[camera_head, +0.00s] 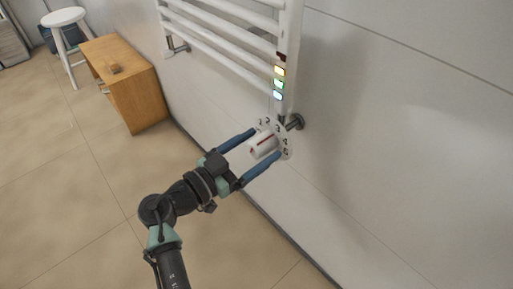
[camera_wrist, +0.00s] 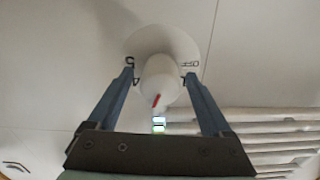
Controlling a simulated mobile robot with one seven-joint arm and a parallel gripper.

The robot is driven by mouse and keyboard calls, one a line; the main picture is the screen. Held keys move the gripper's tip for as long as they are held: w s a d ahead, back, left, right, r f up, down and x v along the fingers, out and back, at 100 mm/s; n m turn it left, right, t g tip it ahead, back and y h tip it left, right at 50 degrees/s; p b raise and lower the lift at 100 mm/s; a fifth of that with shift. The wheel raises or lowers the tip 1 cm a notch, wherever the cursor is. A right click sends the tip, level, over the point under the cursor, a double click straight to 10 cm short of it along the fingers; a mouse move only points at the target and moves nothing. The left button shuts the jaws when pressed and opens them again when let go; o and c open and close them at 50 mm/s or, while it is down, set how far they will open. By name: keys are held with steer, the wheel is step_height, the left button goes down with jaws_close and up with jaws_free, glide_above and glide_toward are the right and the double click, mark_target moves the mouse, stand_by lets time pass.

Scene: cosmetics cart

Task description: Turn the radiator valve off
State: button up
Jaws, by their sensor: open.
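The radiator valve (camera_head: 264,143) is a white knob with a red mark, set before a round white dial with dark numbers at the bottom of the towel radiator (camera_head: 228,35). In the wrist view the knob (camera_wrist: 160,80) shows its red pointer toward the bottom of the picture, and "OFF" is on the dial (camera_wrist: 160,40) at upper right. My gripper (camera_head: 259,155) is open, with one blue finger on each side of the knob. The wrist view also shows my gripper (camera_wrist: 159,82) around the knob; whether the fingers touch it I cannot tell.
Small lit coloured panels (camera_head: 279,82) sit on the radiator's post just above the valve. A wooden bench (camera_head: 135,95) and a white stool (camera_head: 64,30) stand at the left, along the wall. The tiled floor (camera_head: 80,190) at lower left is clear.

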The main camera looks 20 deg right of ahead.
jaws_close()
stand_by(0.4)
steer(key=shift+n, duration=0.4)
steer(key=n+p, duration=0.1)
steer(key=n, duration=0.3)
steer(key=shift+n, duration=0.4)
steer(key=n+p, duration=0.3)
steer(key=n, duration=0.3)
steer(key=n+p, duration=0.3)
steer(key=n, duration=0.3)
steer(key=shift+n+p, duration=0.4)
steer(key=n+p, duration=0.2)
steer(key=n, duration=0.3)
steer(key=shift+f+p, duration=0.15)
steer(key=shift+p, duration=0.15)
steer(key=shift+n, duration=0.4)
